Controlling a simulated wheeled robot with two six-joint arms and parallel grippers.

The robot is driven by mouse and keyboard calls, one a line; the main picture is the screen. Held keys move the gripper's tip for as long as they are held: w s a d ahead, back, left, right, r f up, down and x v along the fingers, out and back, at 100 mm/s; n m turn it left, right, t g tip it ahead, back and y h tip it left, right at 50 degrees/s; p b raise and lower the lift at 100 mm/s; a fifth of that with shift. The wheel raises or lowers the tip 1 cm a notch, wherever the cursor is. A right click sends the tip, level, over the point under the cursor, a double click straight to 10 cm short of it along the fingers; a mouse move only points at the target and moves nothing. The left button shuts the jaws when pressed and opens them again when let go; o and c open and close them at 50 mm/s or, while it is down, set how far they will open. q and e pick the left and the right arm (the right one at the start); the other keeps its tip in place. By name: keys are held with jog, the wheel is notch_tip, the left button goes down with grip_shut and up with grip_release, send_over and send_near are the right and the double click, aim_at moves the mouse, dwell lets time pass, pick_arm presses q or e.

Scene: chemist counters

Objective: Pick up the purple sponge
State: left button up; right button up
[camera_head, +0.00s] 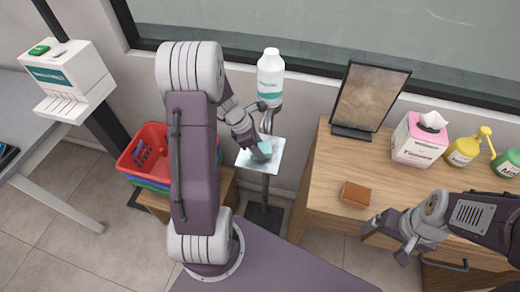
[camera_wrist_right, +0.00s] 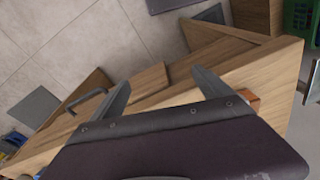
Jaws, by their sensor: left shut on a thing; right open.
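I see no clearly purple sponge. An orange-brown, sponge-like block (camera_head: 355,194) lies on the wooden counter; part of it shows beside a finger in the right wrist view (camera_wrist_right: 249,104). My left gripper (camera_head: 262,150) is over the pale tray of a stand, shut on a small bluish thing that its fingers mostly hide; I cannot tell what it is. My right gripper (camera_head: 388,241) is open and empty near the counter's front edge, in front of the block and apart from it. Its spread fingers show in the right wrist view (camera_wrist_right: 163,90).
A white bottle (camera_head: 270,78) tops the stand. The wooden counter (camera_head: 325,172) holds a dark-framed panel (camera_head: 368,97), a tissue box (camera_head: 419,140), a yellow pump bottle (camera_head: 463,149) and a green bottle (camera_head: 507,164). Stacked baskets (camera_head: 128,160) stand left. Counter space around the block is clear.

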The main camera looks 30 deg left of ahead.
aim_at(262, 148)
pick_arm(q)
jog(key=shift+r, duration=0.15)
jog(key=shift+r, duration=0.25)
jog(key=v, duration=0.1)
jog(key=p+v, duration=0.1)
jog(key=v, duration=0.1)
jog(key=shift+w+d+r, duration=0.1)
jog(key=shift+w+d, duration=0.15)
jog(key=s+a+b, duration=0.1)
jog(key=s+a, duration=0.9)
jog(key=a, duration=0.4)
jog(key=shift+s, duration=0.2)
jog(key=o, duration=0.7)
jog(key=c, duration=0.6)
